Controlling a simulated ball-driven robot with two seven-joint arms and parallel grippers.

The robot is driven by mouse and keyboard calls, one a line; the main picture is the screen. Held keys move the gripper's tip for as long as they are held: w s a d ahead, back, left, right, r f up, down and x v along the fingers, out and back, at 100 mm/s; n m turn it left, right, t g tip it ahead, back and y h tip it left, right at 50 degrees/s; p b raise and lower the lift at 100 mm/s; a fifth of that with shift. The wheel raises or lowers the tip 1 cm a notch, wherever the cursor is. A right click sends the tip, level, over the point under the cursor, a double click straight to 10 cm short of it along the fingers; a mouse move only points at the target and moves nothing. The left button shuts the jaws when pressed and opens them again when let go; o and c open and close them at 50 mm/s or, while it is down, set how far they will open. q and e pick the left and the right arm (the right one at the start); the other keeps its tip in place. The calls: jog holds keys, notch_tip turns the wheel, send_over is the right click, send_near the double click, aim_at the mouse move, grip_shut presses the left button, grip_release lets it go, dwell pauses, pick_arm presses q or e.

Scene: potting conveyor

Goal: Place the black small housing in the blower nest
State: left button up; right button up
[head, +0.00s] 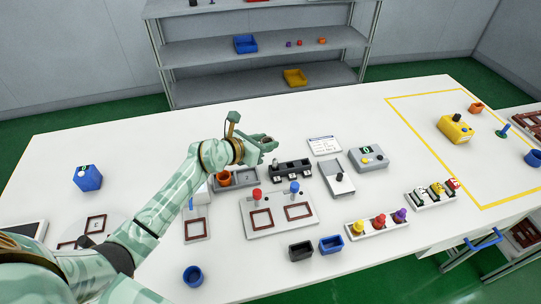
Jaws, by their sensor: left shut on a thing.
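A small open black box (301,251), which looks like the black small housing, stands on the white table at the front middle, beside a blue one. My left gripper (270,150) is above the table behind the two-square fixture. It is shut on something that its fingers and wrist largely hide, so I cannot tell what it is. I cannot tell for sure which fixture is the blower nest. A grey open tray with a black knob (338,180) stands to the right of the gripper. My right gripper is out of view.
A grey fixture (279,214) with red and blue knobs lies before my left gripper. A black block row (291,171), a blue open box (331,244), a blue cup (193,276) and a blue cube (88,177) stand around. Free table lies at the back right.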

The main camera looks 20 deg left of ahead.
aim_at(268, 159)
pick_arm(q)
jog(key=shift+w+f+b, duration=0.5)
jog(key=shift+w+f, duration=0.35)
jog(key=shift+f, duration=0.25)
jog(key=f+b, duration=0.1)
jog(key=f, duration=0.1)
jog(key=f+b, duration=0.1)
jog(key=shift+w+d+f, duration=0.1)
jog(key=shift+w+f, duration=0.1)
jog(key=shift+f, duration=0.2)
jog(key=shift+r, duration=0.2)
jog(key=shift+f, duration=0.1)
jog(key=o, duration=1)
jog(key=shift+c, duration=0.2)
